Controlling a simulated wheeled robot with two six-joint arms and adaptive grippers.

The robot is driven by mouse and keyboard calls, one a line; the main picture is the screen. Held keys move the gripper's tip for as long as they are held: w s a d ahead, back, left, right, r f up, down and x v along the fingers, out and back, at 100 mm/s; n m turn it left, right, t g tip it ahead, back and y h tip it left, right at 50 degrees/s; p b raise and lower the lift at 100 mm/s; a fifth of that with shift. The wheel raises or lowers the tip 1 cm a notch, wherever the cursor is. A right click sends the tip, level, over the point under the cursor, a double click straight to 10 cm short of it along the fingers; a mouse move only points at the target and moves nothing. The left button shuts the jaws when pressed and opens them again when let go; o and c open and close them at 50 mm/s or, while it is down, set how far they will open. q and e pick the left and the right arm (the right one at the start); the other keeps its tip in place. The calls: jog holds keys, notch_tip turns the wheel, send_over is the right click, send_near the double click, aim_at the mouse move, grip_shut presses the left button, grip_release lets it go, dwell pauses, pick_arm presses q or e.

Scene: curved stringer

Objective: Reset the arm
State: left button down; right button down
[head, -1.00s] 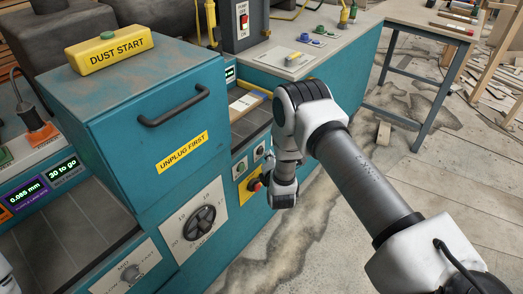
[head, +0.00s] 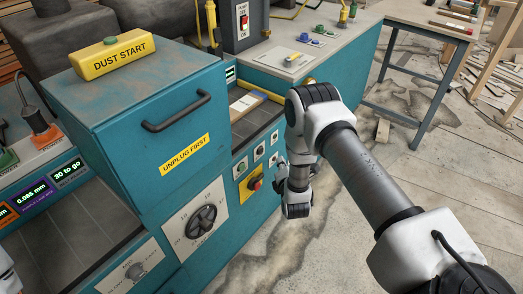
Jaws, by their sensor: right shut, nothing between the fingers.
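My right arm comes in from the lower right and bends at a black-and-white elbow, with its forearm hanging down beside the machine's front. My right gripper (head: 298,208) is at the low end of this arm, small and mostly hidden by its wrist, over the floor just right of the teal machine (head: 190,110). It is shut and holds nothing. It is apart from the machine's front panel and its red stop button (head: 255,184). Only a white sliver of my left arm shows at the lower left edge. My left gripper is out of view.
The teal cabinet has a black handle (head: 177,112), a dial (head: 201,221) and a yellow start box (head: 111,57). A wooden piece (head: 245,104) lies on the machine's bed. A workbench (head: 433,28) stands at the upper right.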

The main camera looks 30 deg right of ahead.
dwell(0.7)
jog(key=s+a+f+m+g+y, duration=0.2)
jog(key=s+a+f+g, duration=0.1)
jog(key=s+a, duration=0.3)
jog(key=s+a+f+m+g+y, duration=0.25)
jog(key=s+a, duration=0.25)
jog(key=s, duration=0.4)
jog(key=s+a+f+m+g, duration=0.1)
jog(key=s+m+g, duration=0.3)
jog(key=s+m, duration=0.4)
jog(key=s+a+m+g+y, duration=0.1)
jog(key=s+m+g, duration=0.3)
jog(key=s+m, duration=0.4)
jog(key=s+a, duration=0.1)
jog(key=s, duration=0.3)
jog(key=shift+a+f+g, duration=0.2)
jog(key=shift+f+g, duration=0.15)
jog(key=shift+f, duration=0.05)
jog(key=shift+s, duration=0.1)
